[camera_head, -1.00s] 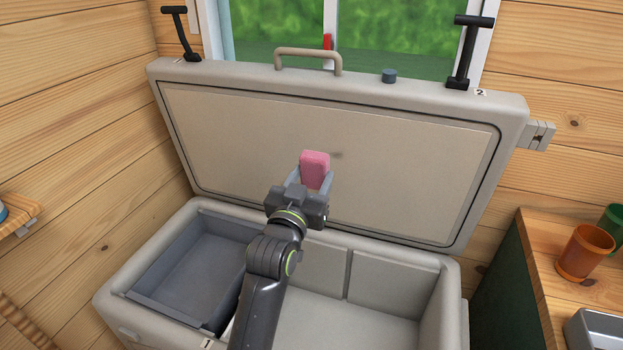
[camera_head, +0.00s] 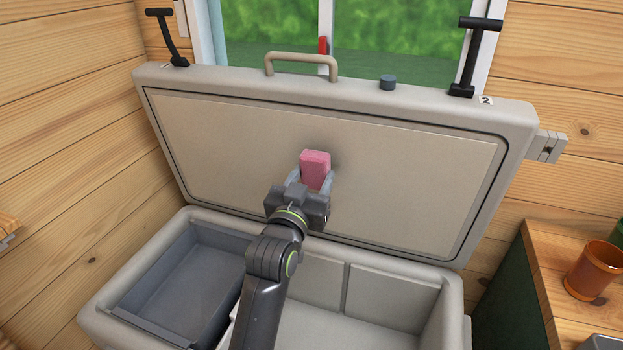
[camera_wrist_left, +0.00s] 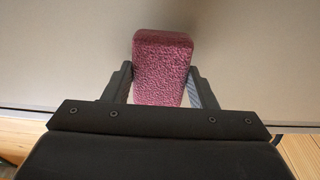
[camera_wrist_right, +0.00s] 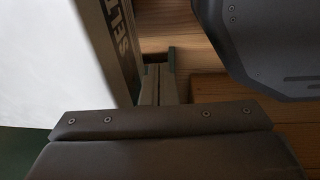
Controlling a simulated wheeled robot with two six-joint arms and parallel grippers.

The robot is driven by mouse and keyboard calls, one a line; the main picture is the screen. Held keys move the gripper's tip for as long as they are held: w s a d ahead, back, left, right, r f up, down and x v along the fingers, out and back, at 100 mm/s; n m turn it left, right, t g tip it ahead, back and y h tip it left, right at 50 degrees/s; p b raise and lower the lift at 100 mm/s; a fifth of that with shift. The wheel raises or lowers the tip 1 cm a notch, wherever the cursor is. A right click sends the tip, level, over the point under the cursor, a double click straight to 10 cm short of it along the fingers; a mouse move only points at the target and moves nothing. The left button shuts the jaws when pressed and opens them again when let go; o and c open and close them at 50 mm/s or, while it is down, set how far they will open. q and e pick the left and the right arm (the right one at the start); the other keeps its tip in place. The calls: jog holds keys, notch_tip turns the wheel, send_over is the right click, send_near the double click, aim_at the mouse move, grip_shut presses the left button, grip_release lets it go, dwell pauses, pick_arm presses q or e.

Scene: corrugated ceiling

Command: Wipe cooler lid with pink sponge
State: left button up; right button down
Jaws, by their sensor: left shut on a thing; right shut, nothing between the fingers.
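The cooler lid (camera_head: 410,185) stands open and tilted back, its beige inner panel facing me. My left gripper (camera_head: 312,180) is shut on the pink sponge (camera_head: 315,168) and holds it in front of the middle of the panel. In the left wrist view the sponge (camera_wrist_left: 162,68) sits between the two fingers with the panel (camera_wrist_left: 60,50) behind it. I cannot tell whether the sponge touches the panel. My right gripper (camera_wrist_right: 158,85) shows only in the right wrist view, shut and empty, beside a pale grey body with dark lettering.
The open cooler body (camera_head: 465,310) lies below the lid, with a grey tray (camera_head: 170,300) in its left part. A wooden counter with an orange cup (camera_head: 592,270) stands at the right. A window and wooden walls are behind.

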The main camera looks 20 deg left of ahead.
pick_arm(q)
jog(key=shift+w+r+p, duration=0.2)
jog(key=shift+w+p, duration=0.2)
jog(key=shift+w, duration=0.65)
jog(key=shift+s+d, duration=0.2)
jog(key=shift+d, duration=1.8)
jog(key=shift+p, duration=0.35)
jog(key=shift+a+p, duration=0.7)
jog(key=shift+a, duration=0.35)
jog(key=shift+a+p, duration=0.35)
jog(key=shift+a, duration=0.6)
